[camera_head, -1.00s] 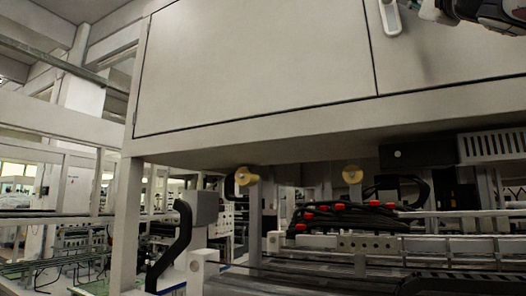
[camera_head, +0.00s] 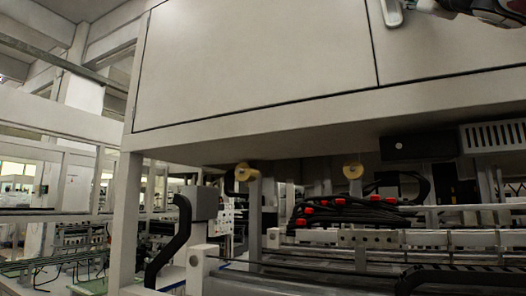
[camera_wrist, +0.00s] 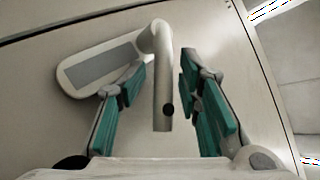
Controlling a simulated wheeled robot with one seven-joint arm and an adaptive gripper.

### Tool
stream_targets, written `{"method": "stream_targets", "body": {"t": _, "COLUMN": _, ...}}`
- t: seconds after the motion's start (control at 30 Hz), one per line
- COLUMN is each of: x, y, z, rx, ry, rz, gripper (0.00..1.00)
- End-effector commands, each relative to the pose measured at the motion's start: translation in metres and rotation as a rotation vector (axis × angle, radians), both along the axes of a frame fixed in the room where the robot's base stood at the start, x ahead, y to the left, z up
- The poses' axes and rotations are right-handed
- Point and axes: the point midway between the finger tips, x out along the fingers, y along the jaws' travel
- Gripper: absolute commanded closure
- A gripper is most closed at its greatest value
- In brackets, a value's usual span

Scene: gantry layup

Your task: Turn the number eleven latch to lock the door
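The latch has a pale rounded plate with a grey inset (camera_wrist: 98,67) and a bent metal lever (camera_wrist: 163,95). In the head view the latch (camera_head: 391,12) is at the top edge, on the pale door panel (camera_head: 430,55). My gripper (camera_wrist: 161,68) is open, with teal finger pads on both sides of the lever. There is a clear gap to the right pad. I cannot tell whether the left pad touches the lever. In the head view my gripper (camera_head: 424,5) is at the top right, beside the latch and partly cut off. No number is readable.
Another large panel (camera_head: 255,60) lies to the left of the latch, across a dark seam. Below the cabinet are black cables with red parts (camera_head: 345,212), metal rails (camera_head: 430,238) and a vented box (camera_head: 495,136). The panel front around the latch looks clear.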

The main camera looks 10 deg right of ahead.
Motion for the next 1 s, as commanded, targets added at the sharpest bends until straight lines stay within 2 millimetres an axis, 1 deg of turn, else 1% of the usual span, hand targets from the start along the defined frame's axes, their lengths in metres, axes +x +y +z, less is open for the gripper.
{"method": "stream_targets", "body": {"t": 0.23, "x": -0.001, "y": 0.001, "z": 0.000, "rx": -0.002, "ry": -0.001, "rz": 0.003, "gripper": 0.67}}
{"method": "stream_targets", "body": {"t": 0.37, "x": -0.005, "y": 0.002, "z": -0.003, "rx": -0.002, "ry": 0.000, "rz": 0.002, "gripper": 0.67}}
{"method": "stream_targets", "body": {"t": 0.57, "x": -0.019, "y": 0.003, "z": -0.018, "rx": 0.001, "ry": -0.001, "rz": 0.002, "gripper": 0.67}}
{"method": "stream_targets", "body": {"t": 0.8, "x": -0.039, "y": 0.004, "z": -0.042, "rx": 0.001, "ry": -0.001, "rz": 0.001, "gripper": 0.67}}
{"method": "stream_targets", "body": {"t": 1.0, "x": -0.051, "y": 0.004, "z": -0.055, "rx": 0.000, "ry": -0.001, "rz": 0.000, "gripper": 0.67}}
